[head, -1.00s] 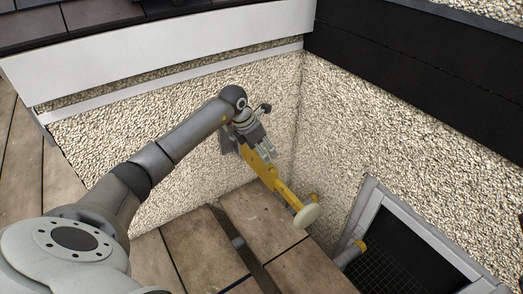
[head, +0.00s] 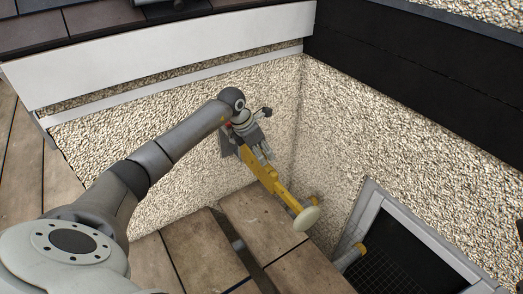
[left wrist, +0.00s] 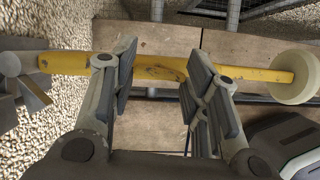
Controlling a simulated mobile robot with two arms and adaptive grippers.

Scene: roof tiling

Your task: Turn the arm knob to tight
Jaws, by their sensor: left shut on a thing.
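A worn yellow arm (head: 272,180) with a round cream pad (head: 307,218) at its lower end slants down over the boards. In the left wrist view the yellow arm (left wrist: 230,73) runs across behind my fingers, with the cream pad (left wrist: 294,77) on the right. A grey part like a knob (left wrist: 20,80) is at its left end. In the head view my left gripper (head: 247,136) is at the arm's upper end. My right gripper is not in view.
Brown boards (head: 203,248) lie below, with dark gaps and tubes between them. A pebbled wall (head: 400,130) rises behind and on the right. A grey-framed opening with a dark mesh (head: 385,265) is at the lower right.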

